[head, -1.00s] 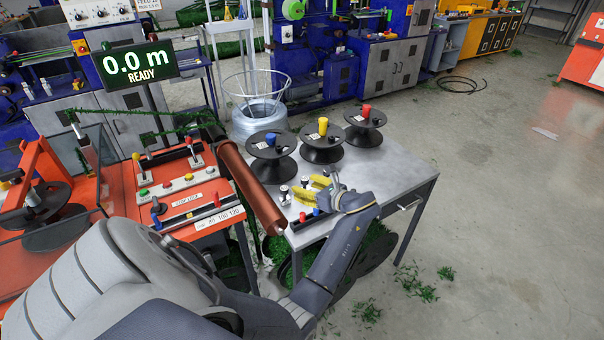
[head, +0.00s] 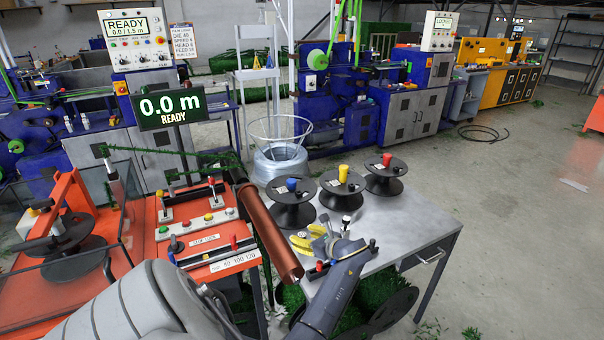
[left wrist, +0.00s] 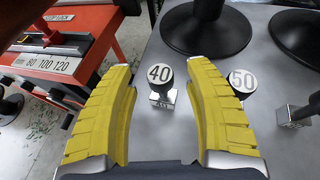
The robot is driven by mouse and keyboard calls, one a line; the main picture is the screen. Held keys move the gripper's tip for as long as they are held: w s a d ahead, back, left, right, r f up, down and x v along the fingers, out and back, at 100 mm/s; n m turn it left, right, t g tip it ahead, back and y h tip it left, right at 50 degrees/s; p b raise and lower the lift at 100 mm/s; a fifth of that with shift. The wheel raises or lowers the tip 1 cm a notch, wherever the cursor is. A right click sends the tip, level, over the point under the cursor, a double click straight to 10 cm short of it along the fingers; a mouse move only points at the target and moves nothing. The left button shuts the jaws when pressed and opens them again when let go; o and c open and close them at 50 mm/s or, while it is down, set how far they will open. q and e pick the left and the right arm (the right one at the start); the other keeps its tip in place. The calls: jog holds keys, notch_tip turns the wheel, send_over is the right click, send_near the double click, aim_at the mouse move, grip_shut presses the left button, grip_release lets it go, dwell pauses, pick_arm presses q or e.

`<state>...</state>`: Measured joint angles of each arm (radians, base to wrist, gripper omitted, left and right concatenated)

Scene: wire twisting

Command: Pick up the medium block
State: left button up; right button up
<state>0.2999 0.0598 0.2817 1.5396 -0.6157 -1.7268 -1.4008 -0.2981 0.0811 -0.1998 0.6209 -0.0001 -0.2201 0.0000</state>
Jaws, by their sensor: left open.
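My left gripper (head: 305,236) has yellow fingers. It is open and low over the grey table beside the small metal blocks. In the left wrist view, a block with a round black-and-white top marked 40 (left wrist: 160,88) shows between the open fingers (left wrist: 159,66). Contact cannot be told. A block marked 50 (left wrist: 242,82) is just right, partly hidden behind the right finger. A third block (left wrist: 298,112) stands farther right, its number not readable; it also shows in the head view (head: 346,221). Which is the medium block is not clear. My right gripper is not in view.
Black spools with blue (head: 291,200), yellow (head: 342,187) and red (head: 384,178) pegs stand behind the blocks. A copper-coloured roller (head: 267,235) runs along the table's left side, next to the orange machine (head: 215,218). The table's right part (head: 415,215) is clear.

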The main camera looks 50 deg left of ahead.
pick_arm(q)
jog(key=shift+x, duration=0.75)
jog(key=shift+c, duration=0.3)
grip_shut()
